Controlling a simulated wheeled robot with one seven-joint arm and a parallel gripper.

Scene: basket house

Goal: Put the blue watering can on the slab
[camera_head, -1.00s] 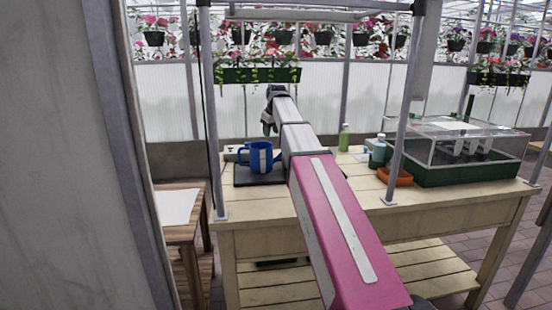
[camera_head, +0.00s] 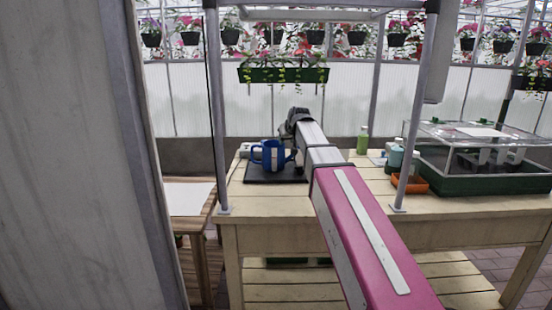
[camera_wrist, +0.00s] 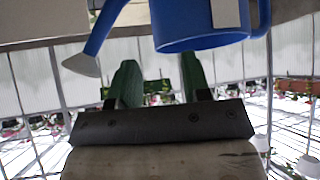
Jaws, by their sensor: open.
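The blue watering can (camera_head: 268,156) stands upright on the dark flat slab (camera_head: 262,178) at the left part of the wooden bench. My gripper (camera_head: 296,152) is just right of the can in the head view; its fingers are partly hidden by my arm. In the wrist view the two green fingers of my gripper (camera_wrist: 159,82) are spread with nothing between them. The can (camera_wrist: 195,28) shows at the top of the wrist view, its spout toward the left, and looks apart from the fingers.
The bench (camera_head: 320,205) holds a green bottle (camera_head: 362,141), an orange tray (camera_head: 411,184) and a clear-lidded propagator (camera_head: 480,165) to the right. Grey posts (camera_head: 411,110) rise at its front. A side table (camera_head: 190,197) stands at left, and a hanging planter (camera_head: 283,75) is behind.

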